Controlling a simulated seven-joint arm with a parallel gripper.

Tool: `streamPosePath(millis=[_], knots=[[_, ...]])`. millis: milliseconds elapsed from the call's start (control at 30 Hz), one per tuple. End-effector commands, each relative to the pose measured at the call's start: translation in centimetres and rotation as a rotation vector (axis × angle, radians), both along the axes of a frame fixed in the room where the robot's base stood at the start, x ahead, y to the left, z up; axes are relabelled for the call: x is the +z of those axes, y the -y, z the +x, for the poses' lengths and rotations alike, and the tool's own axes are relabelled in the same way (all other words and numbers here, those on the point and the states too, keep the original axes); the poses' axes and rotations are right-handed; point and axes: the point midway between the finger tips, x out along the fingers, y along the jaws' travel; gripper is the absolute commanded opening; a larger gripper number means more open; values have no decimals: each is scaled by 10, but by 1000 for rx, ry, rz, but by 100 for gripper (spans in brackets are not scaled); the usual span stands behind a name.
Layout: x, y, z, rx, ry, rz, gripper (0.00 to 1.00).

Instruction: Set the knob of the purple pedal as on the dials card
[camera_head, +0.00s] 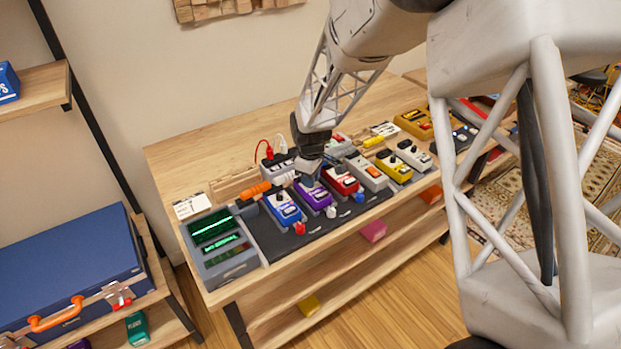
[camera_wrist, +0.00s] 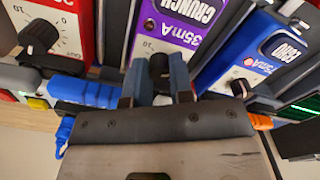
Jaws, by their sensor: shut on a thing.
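The purple pedal (camera_head: 315,194) stands on the dark pedalboard between a blue pedal and a red pedal. In the wrist view the purple pedal (camera_wrist: 178,28) shows the word CRUNCH, upside down. My gripper (camera_wrist: 158,72) is shut on its black knob (camera_wrist: 158,64), one finger on each side. In the head view my gripper (camera_head: 309,177) hides this knob. The knob's pointer cannot be made out. A white card (camera_head: 191,206) lies at the table's left end and another card (camera_head: 384,129) lies farther back; their print is too small to read.
The blue pedal (camera_head: 283,206) and the red pedal (camera_head: 341,181) stand close on either side. A device with green screens (camera_head: 218,245) stands at the board's left end. Red and white cables rise from a box behind the pedals. Bare table lies at the back left.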

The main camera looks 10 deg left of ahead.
Motion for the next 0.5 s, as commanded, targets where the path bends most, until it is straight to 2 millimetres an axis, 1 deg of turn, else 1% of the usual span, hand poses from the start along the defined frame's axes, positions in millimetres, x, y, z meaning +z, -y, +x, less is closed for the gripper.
streamPosePath(millis=[33,67,200,233,500], knots=[[1,0,1,0,1,1,0],[1,0,0,0,1,1,24],[1,0,0,-1,1,1,46],[0,0,0,-1,1,1,48],[0,0,1,-3,2,0,48]])
